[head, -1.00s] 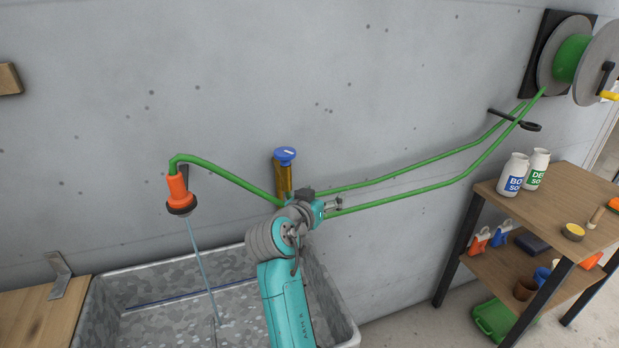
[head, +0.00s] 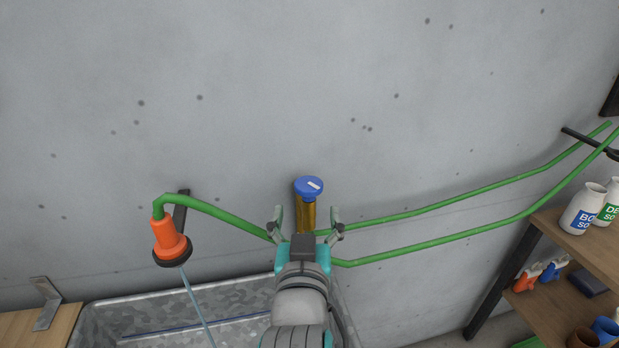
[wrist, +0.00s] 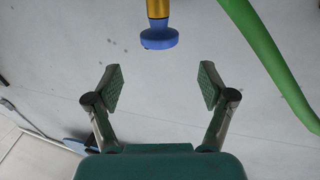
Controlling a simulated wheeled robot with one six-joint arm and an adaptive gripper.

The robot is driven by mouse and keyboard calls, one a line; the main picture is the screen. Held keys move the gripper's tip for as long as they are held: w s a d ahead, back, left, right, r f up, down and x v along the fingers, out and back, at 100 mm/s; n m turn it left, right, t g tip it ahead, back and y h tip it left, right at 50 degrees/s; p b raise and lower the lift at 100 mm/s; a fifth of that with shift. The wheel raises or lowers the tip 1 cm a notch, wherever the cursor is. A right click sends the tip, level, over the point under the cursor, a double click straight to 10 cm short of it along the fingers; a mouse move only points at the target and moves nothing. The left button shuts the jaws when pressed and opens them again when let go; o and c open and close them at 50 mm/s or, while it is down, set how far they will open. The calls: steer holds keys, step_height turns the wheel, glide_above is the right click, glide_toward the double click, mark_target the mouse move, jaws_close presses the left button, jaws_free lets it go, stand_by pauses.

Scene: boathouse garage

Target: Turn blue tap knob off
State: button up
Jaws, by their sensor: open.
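The blue tap knob (head: 309,187) sits on top of a brass tap stem (head: 306,216) against the grey wall. A white mark shows on the knob's top. In the wrist view the knob (wrist: 160,38) is beyond the fingertips, near the upper middle. My gripper (head: 308,222) is open and empty, with one finger to each side of the brass stem in the head view and below the knob there. In the wrist view my gripper (wrist: 158,86) has nothing between its fingers. Water runs in a thin stream from the orange nozzle (head: 168,238) at the left.
A green hose (head: 430,208) runs along the wall close to my gripper; it also shows at the right in the wrist view (wrist: 265,50). A galvanized trough (head: 130,315) lies below. A wooden shelf (head: 570,240) with bottles stands at the right. The upper wall is bare.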

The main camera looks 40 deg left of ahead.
mark_target(308, 192)
steer(key=x, duration=0.9)
steer(key=shift+w+a, duration=0.2)
steer(key=shift+w, duration=0.1)
steer(key=shift+c, duration=0.3)
steer(key=c, duration=1.1)
